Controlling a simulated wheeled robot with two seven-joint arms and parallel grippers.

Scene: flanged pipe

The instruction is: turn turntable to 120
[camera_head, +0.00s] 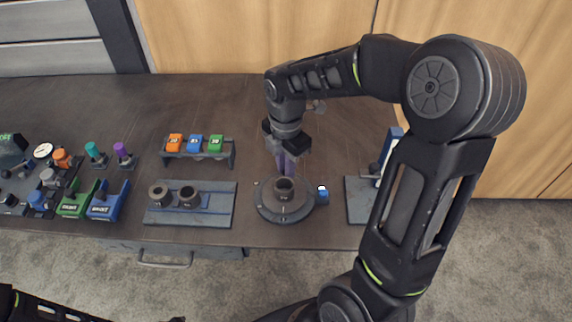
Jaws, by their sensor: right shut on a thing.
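The turntable (265,211) is a round dark grey disc near the front edge of the bench, with a short hollow flanged pipe piece (285,190) upright at its middle. My right gripper (287,160) points down at the disc's far side, behind the pipe piece. It is shut on a slim purple-grey post (289,165) that stands at the turntable's far rim. The jaws partly hide the post, and its foot is hard to make out. A small blue block with a white face (322,197) sits at the turntable's right edge; its marking is too small to read.
Left of the turntable lies a grey plate (220,215) with two dark flanged pieces. Behind it a rack (200,155) holds orange, blue and green numbered blocks. Green and blue trays and knobbed tools crowd the far left. A plate with a blue upright (358,205) stands right, partly behind my right arm.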

